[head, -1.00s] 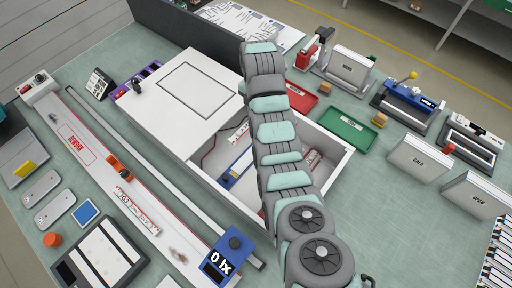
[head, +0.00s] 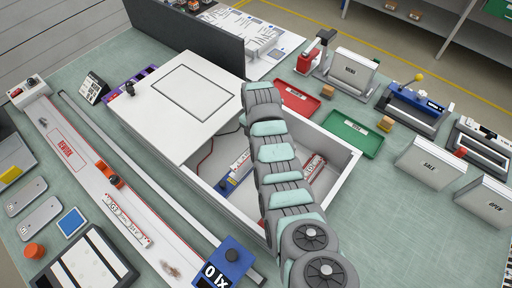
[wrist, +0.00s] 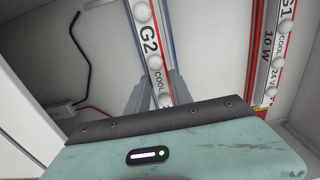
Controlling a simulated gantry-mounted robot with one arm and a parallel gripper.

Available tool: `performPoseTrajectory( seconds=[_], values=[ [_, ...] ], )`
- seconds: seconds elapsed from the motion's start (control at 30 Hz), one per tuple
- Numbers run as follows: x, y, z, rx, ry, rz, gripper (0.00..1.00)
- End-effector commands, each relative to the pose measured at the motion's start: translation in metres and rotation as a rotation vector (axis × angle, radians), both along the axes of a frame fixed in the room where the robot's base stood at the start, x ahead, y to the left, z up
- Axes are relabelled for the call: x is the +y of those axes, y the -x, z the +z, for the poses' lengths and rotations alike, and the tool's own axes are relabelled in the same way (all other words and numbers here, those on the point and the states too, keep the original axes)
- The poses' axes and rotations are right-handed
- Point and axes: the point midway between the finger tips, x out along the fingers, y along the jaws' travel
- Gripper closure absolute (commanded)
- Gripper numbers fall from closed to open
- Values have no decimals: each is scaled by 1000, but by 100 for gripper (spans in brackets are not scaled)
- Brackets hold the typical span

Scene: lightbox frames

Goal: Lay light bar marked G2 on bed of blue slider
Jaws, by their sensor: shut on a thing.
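The light bar marked G2 (wrist: 149,40) is white with round lamps and runs between the fingers of my gripper (wrist: 156,92), which is shut on it. In the wrist view a blue edge, likely the blue slider (wrist: 167,30), shows along its right side. In the head view the bar (head: 240,165) and the blue slider (head: 224,185) show inside the open white box, left of my arm. The bar overlaps the slider; I cannot tell whether it touches the bed. My arm hides my fingertips in the head view.
A bar marked G1 (wrist: 283,40) lies on a red-edged strip to the right. The white box wall (head: 340,178) encloses the area. A dark cable (wrist: 78,40) runs along the box at left. Another bar (head: 127,218) lies on the long rail outside.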

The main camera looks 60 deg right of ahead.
Motion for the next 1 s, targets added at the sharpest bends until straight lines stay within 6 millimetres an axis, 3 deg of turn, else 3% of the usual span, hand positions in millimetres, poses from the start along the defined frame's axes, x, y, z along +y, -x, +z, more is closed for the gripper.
performPoseTrajectory(
  seconds=[0.3, 0.73, 0.77, 1.0],
  values=[
    [0, 1, -32, 2, -4, 0, 100],
    [0, 0, -40, 1, -1, 0, 100],
    [0, 0, -40, 1, -1, 0, 72],
    [1, 0, -39, 1, -1, 0, 53]
  ],
)
